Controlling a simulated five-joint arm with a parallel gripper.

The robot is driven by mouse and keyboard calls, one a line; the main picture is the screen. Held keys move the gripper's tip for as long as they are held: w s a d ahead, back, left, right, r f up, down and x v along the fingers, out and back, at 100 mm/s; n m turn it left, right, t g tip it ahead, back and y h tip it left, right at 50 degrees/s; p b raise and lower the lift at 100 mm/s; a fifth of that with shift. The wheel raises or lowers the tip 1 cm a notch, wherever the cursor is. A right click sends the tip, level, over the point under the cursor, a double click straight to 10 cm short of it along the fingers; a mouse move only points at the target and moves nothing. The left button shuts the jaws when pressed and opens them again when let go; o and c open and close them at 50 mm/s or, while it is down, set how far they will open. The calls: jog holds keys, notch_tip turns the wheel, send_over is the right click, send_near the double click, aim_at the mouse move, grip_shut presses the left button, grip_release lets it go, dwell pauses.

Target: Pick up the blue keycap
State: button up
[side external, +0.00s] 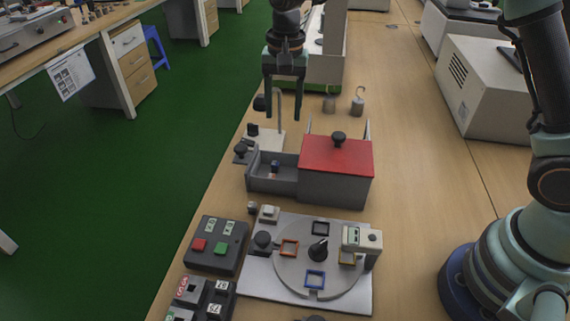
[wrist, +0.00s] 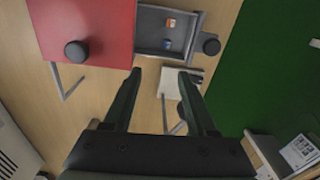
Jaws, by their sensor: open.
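A small blue piece, which looks like the blue keycap (wrist: 168,42), lies in the open grey drawer (wrist: 150,42) in the wrist view. An orange piece (wrist: 171,22) lies close to it. In the side view the drawer (side external: 262,184) sticks out left of the red-topped box (side external: 336,157), and a small blue spot (side external: 275,164) shows inside; its details are too small to tell. My gripper (side external: 282,118) points down, open and empty, above and behind the drawer. Its fingers (wrist: 160,75) also show in the wrist view, apart from the pieces.
Two hooked weights (side external: 357,105) stand to the right. In front are a white plate with a round dial (side external: 290,271) and a dark button box (side external: 215,255). The table's left edge is near the drawer.

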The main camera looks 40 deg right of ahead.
aim_at(275, 163)
jog(key=shift+m, duration=0.4)
jog(key=f, duration=0.5)
jog(key=a+f, duration=0.1)
jog(key=f, duration=0.3)
jog(key=w+f, duration=0.1)
jog(key=f, duration=0.4)
jog(key=shift+a+f, duration=0.35)
jog(key=shift+a, duration=0.05)
jog(key=shift+c, duration=0.3)
grip_shut()
